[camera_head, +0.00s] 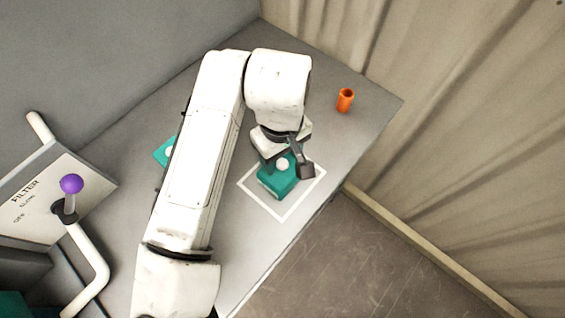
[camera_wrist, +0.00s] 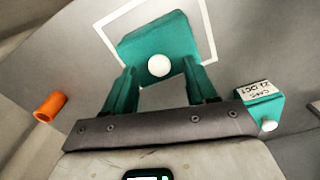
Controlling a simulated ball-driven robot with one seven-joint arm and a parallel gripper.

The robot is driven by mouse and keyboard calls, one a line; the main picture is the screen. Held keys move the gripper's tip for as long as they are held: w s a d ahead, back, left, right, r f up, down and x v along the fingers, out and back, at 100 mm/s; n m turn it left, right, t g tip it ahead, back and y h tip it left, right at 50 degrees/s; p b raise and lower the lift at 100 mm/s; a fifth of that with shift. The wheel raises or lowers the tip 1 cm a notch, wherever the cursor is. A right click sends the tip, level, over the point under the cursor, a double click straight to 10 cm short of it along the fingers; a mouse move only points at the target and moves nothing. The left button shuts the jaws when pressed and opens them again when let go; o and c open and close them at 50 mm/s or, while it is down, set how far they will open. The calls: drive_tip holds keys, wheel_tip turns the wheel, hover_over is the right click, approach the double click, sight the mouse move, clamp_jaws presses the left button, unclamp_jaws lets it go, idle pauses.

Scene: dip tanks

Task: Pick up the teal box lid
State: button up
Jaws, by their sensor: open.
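A teal box (camera_head: 277,186) with a white round knob (camera_head: 282,164) on its top sits inside a white square outline on the grey bench. In the wrist view the teal top (camera_wrist: 160,38) and its white knob (camera_wrist: 159,66) lie ahead of my gripper (camera_wrist: 160,78). My gripper (camera_head: 288,168) is open over the box, with the knob showing between its fingers. I cannot tell whether the fingers touch the top, and no seam between lid and box is clear.
A second teal object (camera_head: 164,151) is partly hidden behind my arm; the wrist view shows its label (camera_wrist: 259,88) and a white knob. An orange cup (camera_head: 346,100) stands at the right. A panel marked FILTER (camera_head: 30,200) with a purple-knobbed lever (camera_head: 71,184) is at left.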

drive_tip(key=shift+f, duration=0.55)
clamp_jaws()
